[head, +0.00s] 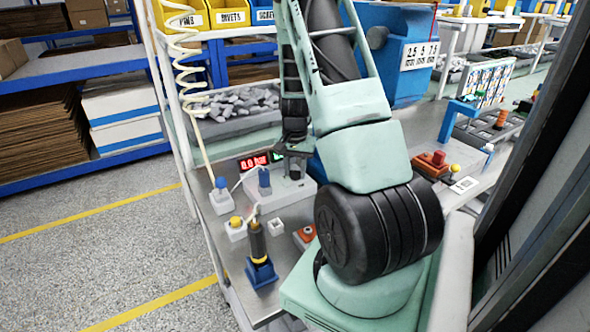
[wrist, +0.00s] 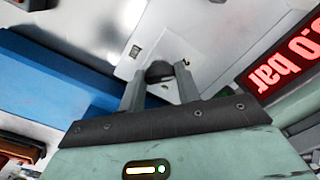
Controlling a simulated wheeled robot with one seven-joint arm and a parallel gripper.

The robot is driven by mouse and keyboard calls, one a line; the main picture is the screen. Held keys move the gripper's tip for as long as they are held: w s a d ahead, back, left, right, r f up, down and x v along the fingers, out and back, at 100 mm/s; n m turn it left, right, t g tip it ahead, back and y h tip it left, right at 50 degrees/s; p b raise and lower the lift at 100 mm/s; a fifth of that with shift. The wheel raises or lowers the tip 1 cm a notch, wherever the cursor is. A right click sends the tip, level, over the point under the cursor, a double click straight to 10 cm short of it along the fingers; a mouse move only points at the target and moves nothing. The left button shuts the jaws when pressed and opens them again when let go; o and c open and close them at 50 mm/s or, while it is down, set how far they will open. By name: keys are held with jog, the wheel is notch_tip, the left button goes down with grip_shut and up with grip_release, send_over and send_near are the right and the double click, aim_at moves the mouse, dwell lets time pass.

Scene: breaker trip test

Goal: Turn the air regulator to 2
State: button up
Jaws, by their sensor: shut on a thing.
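The air regulator is a pale grey-white box (head: 283,191) on the metal bench in the head view. Its display (head: 255,161) glows red and reads 0.0 bar; part of the display (wrist: 287,60) also shows in the wrist view. In the wrist view a small dark round knob (wrist: 160,70) stands on the pale face between my fingertips. My gripper (wrist: 159,76) is shut on this knob, one finger on each side. In the head view my gripper (head: 294,168) is over the box, and my arm hides the knob and part of the box.
A black-and-yellow tool (head: 257,242) stands in a blue holder in front. A blue connector (head: 264,178), a yellow button (head: 235,221) and an orange-based part (head: 305,233) are close by. A red block (head: 432,162) is to the right. A blue surface (wrist: 70,85) borders the regulator in the wrist view.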

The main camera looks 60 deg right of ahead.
aim_at(295, 171)
jog(key=o, duration=1)
notch_tip(295, 171, up, 18)
jog(key=shift+f+b, duration=0.25)
jog(key=shift+b, duration=0.45)
